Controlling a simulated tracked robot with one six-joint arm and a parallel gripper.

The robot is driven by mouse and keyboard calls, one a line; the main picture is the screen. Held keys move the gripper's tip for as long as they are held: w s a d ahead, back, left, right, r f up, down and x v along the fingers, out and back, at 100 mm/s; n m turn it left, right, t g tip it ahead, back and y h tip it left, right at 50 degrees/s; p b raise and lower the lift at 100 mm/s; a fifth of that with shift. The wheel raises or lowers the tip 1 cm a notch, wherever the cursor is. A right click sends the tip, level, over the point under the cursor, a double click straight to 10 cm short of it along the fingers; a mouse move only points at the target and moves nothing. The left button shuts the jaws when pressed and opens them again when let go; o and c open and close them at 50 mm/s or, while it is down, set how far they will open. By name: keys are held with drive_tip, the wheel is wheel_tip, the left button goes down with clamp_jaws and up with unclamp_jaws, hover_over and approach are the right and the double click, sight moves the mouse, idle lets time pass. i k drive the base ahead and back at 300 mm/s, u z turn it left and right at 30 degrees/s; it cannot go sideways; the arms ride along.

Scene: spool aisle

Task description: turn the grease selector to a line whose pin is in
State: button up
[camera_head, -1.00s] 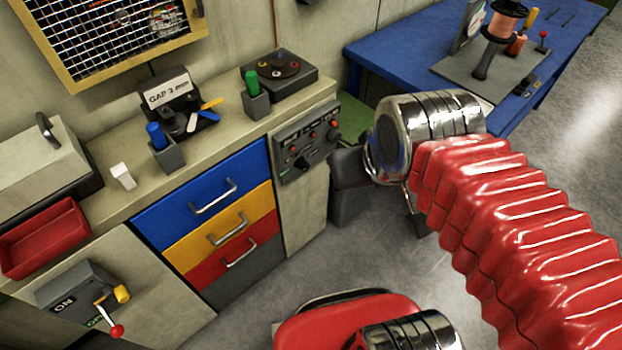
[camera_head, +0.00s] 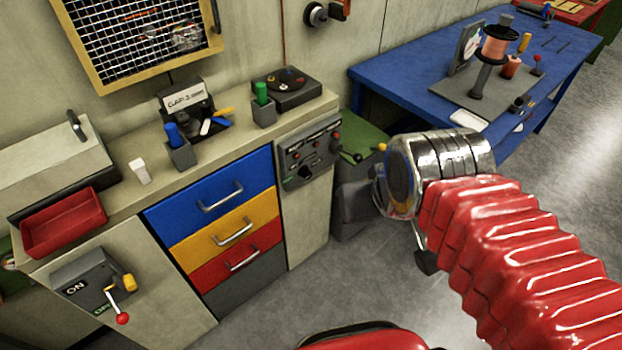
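A grey control panel (camera_head: 308,152) is fixed to the front of the bench, right of the coloured drawers. It has several small red-tipped pins or knobs and a black knob (camera_head: 304,172) low on its face. I take this for the grease selector, but its labels are too small to read. I cannot tell which pins are in or where the knob points. My arm's red bellows and chrome joint are at the right, in front of the area right of the panel.
A switch box (camera_head: 92,282) with a red-balled lever is at lower left. A red tray (camera_head: 64,222), a green marker in a holder (camera_head: 262,108) and a dark box with coloured dots (camera_head: 286,86) stand on the bench. A blue table (camera_head: 400,75) is behind my arm. Grey floor is open at right.

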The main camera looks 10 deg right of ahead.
sight(303, 171)
drive_tip(key=u, duration=1.05)
drive_tip(key=i, duration=0.55)
drive_tip(key=z, duration=0.1)
